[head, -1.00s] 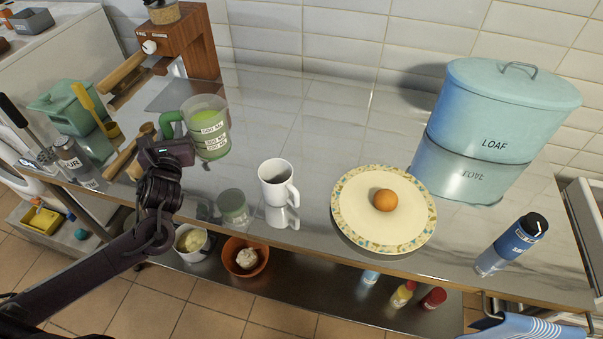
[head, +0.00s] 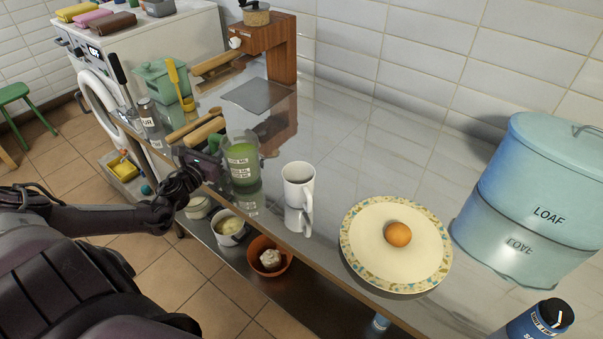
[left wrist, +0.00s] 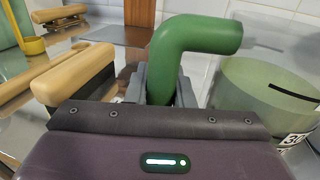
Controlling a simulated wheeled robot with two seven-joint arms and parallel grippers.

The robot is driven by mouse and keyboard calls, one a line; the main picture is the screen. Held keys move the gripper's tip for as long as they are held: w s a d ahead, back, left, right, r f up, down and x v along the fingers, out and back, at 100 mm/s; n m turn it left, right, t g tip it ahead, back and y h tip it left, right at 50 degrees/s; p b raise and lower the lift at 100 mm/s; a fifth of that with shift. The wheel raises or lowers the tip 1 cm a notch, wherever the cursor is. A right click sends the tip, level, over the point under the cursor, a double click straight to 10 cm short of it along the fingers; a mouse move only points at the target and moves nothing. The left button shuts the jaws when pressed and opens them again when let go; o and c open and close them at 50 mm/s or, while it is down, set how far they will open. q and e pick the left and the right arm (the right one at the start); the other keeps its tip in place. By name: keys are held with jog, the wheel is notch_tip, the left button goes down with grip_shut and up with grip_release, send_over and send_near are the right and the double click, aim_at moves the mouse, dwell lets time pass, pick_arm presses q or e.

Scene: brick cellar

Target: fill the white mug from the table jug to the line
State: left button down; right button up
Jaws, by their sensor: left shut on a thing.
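The jug (head: 242,158) is clear, with green contents and printed volume labels. It is upright at the counter's front edge, its base close to its reflection; I cannot tell whether it touches. My left gripper (head: 213,158) is on its left side. In the left wrist view, the gripper (left wrist: 165,88) is shut on the green jug handle (left wrist: 196,38), and the jug's wall (left wrist: 255,95) shows at right. The white mug (head: 297,178) stands upright to the right of the jug, apart from it. Its fill level and line cannot be made out. My right gripper is out of view.
A patterned plate (head: 370,262) with an egg (head: 398,234) lies right of the mug. A blue bread bin (head: 540,190) and blue bottle (head: 535,322) stand farther right. Wooden-handled things (head: 196,130) lie behind my gripper. The counter behind the mug is clear.

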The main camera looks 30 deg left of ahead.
aim_at(219, 141)
pick_arm(q)
jog(key=shift+w+d+r+m+p, duration=0.1)
jog(key=shift+d+r+m+p, duration=0.15)
jog(key=shift+r, duration=0.3)
jog(key=shift+d+r+m+p, duration=0.15)
jog(key=shift+r+m, duration=0.2)
jog(key=shift+r, duration=0.15)
jog(key=shift+d+r+m, duration=0.15)
jog(key=shift+r+m, duration=0.3)
jog(key=shift+m, duration=0.05)
jog(key=shift+w+d+r+m+p, duration=0.15)
jog(key=shift+d+r+m+p, duration=0.3)
jog(key=shift+d+r+m, duration=0.7)
jog(key=shift+r+m, duration=0.25)
jog(key=shift+m, duration=0.2)
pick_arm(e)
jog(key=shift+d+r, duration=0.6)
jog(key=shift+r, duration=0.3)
pick_arm(q)
jog(key=shift+d+r, duration=0.15)
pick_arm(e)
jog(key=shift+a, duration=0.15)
pick_arm(q)
jog(key=shift+w+d+r+m, duration=0.1)
jog(key=shift+d+r+m, duration=0.15)
jog(key=shift+r+m, duration=0.15)
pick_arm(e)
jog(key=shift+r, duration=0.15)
